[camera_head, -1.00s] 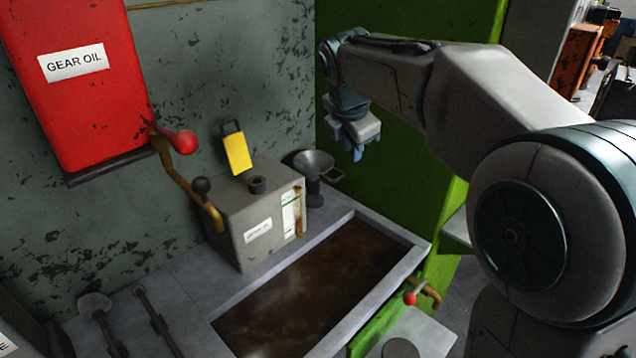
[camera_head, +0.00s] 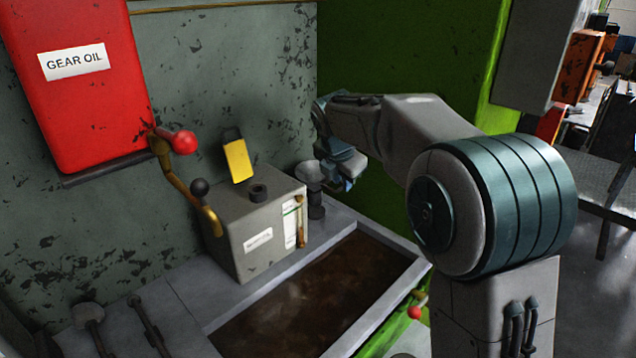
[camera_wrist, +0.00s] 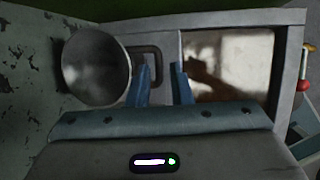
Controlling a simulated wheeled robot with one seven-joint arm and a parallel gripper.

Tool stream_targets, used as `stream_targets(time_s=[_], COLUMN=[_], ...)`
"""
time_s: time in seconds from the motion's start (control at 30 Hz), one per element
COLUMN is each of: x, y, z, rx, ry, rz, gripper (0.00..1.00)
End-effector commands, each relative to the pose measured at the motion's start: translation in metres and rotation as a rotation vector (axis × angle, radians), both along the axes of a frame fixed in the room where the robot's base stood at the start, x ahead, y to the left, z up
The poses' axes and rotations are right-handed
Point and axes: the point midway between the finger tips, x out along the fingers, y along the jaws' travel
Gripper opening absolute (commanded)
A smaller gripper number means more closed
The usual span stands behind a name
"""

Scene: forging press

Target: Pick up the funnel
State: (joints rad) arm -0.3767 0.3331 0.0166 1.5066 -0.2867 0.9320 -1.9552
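The grey metal funnel (camera_head: 309,174) stands upright at the back corner of the bench, right of the grey oil box, partly hidden by my gripper in the head view. In the wrist view the funnel's wide round mouth (camera_wrist: 97,67) is at the upper left, with its dark loop handle (camera_wrist: 148,62) pointing right. My gripper (camera_wrist: 160,70) has its two blue fingers apart, with a gap between them. The fingertips appear at the handle, one on its near side; I cannot tell whether they touch it. In the head view my gripper (camera_head: 345,180) is just right of the funnel.
A grey box (camera_head: 240,222) with a yellow flap stands left of the funnel. A brown-floored basin (camera_head: 325,290) lies in front. A red gear oil tank (camera_head: 95,120) with a brass pipe hangs on the wall, and a green panel (camera_head: 385,195) rises behind my arm.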

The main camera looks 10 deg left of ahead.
Motion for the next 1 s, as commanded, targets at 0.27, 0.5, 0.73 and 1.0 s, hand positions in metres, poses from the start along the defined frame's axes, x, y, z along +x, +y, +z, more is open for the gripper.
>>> stream_targets(time_s=[0.27, 0.5, 0.73, 1.0], x=[0.017, 0.018, 0.018, 0.019], y=[-0.001, -0.001, -0.001, -0.001], z=[-0.037, -0.038, -0.038, -0.034], rx=[-0.001, 0.000, 0.000, 0.000], ry=[0.003, 0.001, 0.001, 0.000], rz=[-0.001, -0.001, -0.001, -0.001], gripper=[0.19, 0.16, 0.00, 0.00])
